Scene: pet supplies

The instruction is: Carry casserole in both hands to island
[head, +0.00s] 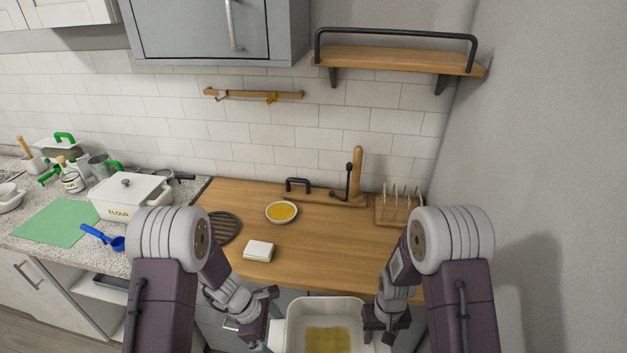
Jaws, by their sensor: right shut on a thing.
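The casserole (325,308) is a white, roughly rectangular dish with a yellow layer inside, at the bottom centre of the head view. It is level between my two arms, and its near side is cut off by the frame edge. My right gripper (382,328) is shut on the casserole's right end. My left gripper (262,325) is at the casserole's left end; its fingertips are too hidden to tell whether they are closed. I cannot make out a free-standing island in this view.
A wooden counter (330,240) lies ahead, with a yellow-filled bowl (281,212), a white block-like item (258,250), a dark slatted trivet (224,228) and a rack (399,207). A stone counter at left holds a flour box (130,194). A wall closes the right side.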

